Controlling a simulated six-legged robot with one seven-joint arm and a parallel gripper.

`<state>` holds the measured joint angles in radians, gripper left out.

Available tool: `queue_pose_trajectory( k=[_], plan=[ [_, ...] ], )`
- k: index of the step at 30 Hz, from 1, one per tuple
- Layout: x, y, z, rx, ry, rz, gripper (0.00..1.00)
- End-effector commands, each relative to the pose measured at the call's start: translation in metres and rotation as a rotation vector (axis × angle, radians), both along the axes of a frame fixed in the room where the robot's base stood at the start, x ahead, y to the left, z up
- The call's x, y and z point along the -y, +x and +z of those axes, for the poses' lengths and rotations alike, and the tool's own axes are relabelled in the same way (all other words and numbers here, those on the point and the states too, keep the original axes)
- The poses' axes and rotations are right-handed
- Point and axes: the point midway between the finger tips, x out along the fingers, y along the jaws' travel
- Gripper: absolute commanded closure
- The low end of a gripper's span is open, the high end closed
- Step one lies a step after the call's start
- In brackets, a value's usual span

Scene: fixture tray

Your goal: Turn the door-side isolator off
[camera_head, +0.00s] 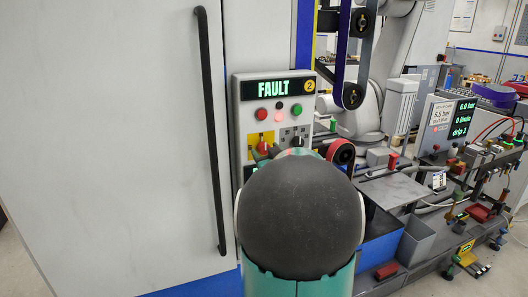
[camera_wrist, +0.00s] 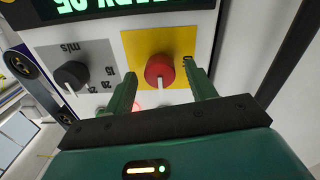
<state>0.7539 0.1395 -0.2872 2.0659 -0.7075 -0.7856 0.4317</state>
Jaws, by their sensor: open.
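The door-side isolator is a red rotary knob on a yellow plate (camera_head: 256,139), on the light grey control panel (camera_head: 235,92) beside the cabinet door. In the wrist view the red knob (camera_wrist: 159,70) stands on its yellow plate, with a pale mark towards the picture's bottom. My gripper (camera_wrist: 160,77) is open, its two green fingers pointing at the panel, one to each side of the knob. I cannot tell whether they touch it. In the head view my arm hides most of the gripper and the panel's lower part.
A black dial on a grey scale plate (camera_wrist: 71,75) sits close to the left finger. The panel's display (camera_head: 277,88) reads FAULT, above green and red buttons. The door handle (camera_head: 210,130) is to the left. A red-rimmed wheel (camera_head: 341,152) and a cluttered bench stand right.

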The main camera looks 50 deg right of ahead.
Motion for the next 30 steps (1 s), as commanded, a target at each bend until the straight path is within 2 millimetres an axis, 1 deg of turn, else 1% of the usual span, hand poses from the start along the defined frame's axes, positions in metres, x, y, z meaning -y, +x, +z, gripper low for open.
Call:
queue_pose_trajectory(
  k=[3, 11, 12, 14, 15, 18, 25, 30],
  plan=[
    [0.0036, 0.0066, -0.0005, -0.001, 0.001, 0.000, 0.44],
    [0.0042, 0.0073, -0.0002, -0.001, 0.001, 0.000, 0.44],
    [0.0043, 0.0071, -0.0002, -0.001, 0.001, 0.000, 0.52],
    [0.0042, 0.0070, -0.0002, -0.001, 0.001, 0.000, 0.64],
    [0.0042, 0.0070, -0.0002, -0.001, 0.001, 0.000, 0.72],
    [0.0042, 0.0069, -0.0002, -0.001, 0.001, 0.000, 0.89],
    [0.0041, 0.0069, -0.0001, -0.006, -0.009, 0.000, 0.89],
    [0.0038, 0.0070, -0.0002, -0.029, -0.049, 0.000, 0.89]
  ],
)
